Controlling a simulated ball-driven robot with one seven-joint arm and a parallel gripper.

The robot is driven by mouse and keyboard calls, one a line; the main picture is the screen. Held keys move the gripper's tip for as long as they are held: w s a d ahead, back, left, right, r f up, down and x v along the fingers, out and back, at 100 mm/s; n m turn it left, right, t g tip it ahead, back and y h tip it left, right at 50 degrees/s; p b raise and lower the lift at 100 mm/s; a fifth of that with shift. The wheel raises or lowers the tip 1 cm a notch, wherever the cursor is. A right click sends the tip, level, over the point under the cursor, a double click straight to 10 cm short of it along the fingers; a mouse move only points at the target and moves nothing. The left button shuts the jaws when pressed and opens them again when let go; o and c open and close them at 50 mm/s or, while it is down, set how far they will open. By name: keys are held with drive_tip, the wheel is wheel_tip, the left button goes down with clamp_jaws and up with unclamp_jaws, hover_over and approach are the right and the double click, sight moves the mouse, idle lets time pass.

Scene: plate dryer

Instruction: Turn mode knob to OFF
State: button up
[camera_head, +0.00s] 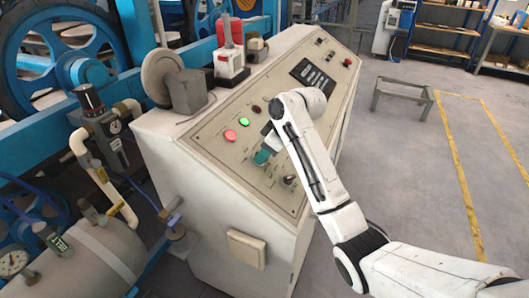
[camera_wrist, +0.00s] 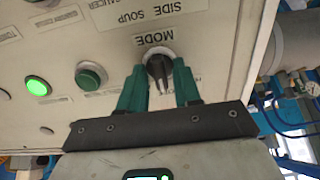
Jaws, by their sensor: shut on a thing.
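The mode knob (camera_wrist: 156,66) is a dark round knob with a raised bar, below the upside-down MODE label (camera_wrist: 155,38) in the wrist view. Its bar runs roughly up and down in that picture. My gripper (camera_wrist: 160,84) has its two green fingers around the knob, one on each side, shut on it. The fingers cover the position marks beside the knob, so OFF cannot be read. In the head view my gripper (camera_head: 264,155) is at the sloped panel, partly behind my white arm, and the hold on the knob is not clear there.
The control panel (camera_head: 215,150) has a lit green button (camera_wrist: 38,87) and a dark green button (camera_wrist: 90,75) beside the knob. A red lit button (camera_head: 244,121) is near them. A dark control (camera_head: 288,181) sits close to my arm. Open floor lies to the right.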

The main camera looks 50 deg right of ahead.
idle(0.3)
drive_tip(key=o, duration=0.7)
drive_tip(key=p+v, duration=0.1)
drive_tip(key=v, duration=1)
drive_tip(key=shift+f, duration=0.1)
drive_tip(key=shift+s+d, duration=0.1)
drive_tip(key=shift+s, duration=0.05)
